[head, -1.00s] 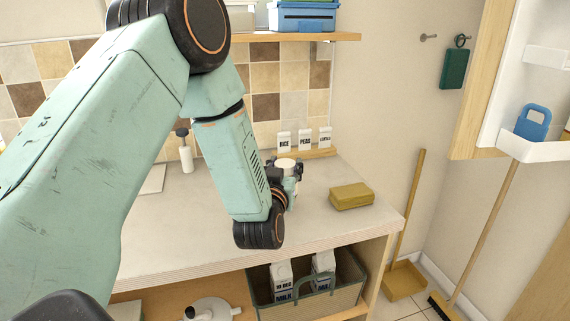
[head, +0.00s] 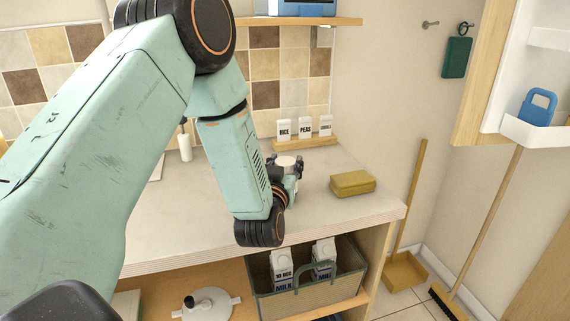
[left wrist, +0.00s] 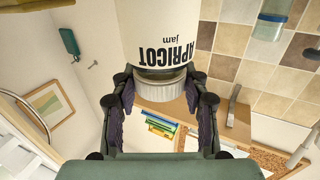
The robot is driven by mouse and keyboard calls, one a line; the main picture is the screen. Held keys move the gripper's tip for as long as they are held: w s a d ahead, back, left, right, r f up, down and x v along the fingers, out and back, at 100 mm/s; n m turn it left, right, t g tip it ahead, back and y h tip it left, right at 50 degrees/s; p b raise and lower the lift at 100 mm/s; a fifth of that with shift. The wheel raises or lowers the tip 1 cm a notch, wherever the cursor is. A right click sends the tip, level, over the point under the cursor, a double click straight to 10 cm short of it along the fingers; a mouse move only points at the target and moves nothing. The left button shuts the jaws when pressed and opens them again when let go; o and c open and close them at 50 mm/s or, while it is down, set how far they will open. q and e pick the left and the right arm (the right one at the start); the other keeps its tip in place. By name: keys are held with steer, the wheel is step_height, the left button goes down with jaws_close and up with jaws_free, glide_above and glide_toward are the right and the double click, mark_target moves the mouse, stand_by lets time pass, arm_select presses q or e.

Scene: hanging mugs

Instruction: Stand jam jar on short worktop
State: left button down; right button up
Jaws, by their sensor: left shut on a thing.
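The jam jar (left wrist: 158,35) is white with "APRICOT jam" in black letters and a pale ribbed lid. In the left wrist view its lid end lies between the fingers of my left gripper (left wrist: 160,84), which is shut on it. In the head view the left gripper (head: 289,171) is low over the pale worktop (head: 325,213), largely behind my own arm. Only a small white part of the jar (head: 286,160) shows there. I cannot tell whether its base touches the worktop. My right gripper is not in view.
A yellow-brown block (head: 352,183) lies right of the gripper. White RICE, PEAS and a third carton (head: 305,127) stand behind on a wooden ledge. A white bottle (head: 185,146) stands at the back left. A basket of milk cartons (head: 340,287) is below the worktop.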

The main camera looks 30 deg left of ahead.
arm_select(q)
steer(key=shift+s+f, duration=0.2)
steer(key=shift+f, duration=0.15)
steer(key=shift+s+d+f+b, duration=0.1)
steer(key=shift+s+f+b, duration=0.15)
steer(key=shift+b, duration=0.2)
steer(key=shift+f, duration=0.1)
steer(key=c, duration=0.6)
jaws_free()
steer(key=shift+s+d+f, duration=0.1)
steer(key=shift+s+f, duration=0.05)
steer(key=shift+s, duration=0.1)
steer(key=v, duration=0.7)
steer(key=r+v, duration=0.1)
steer(key=v, duration=0.2)
steer(key=shift+s+d+r, duration=0.1)
steer(key=shift+s+d, duration=0.05)
steer(key=shift+s, duration=0.15)
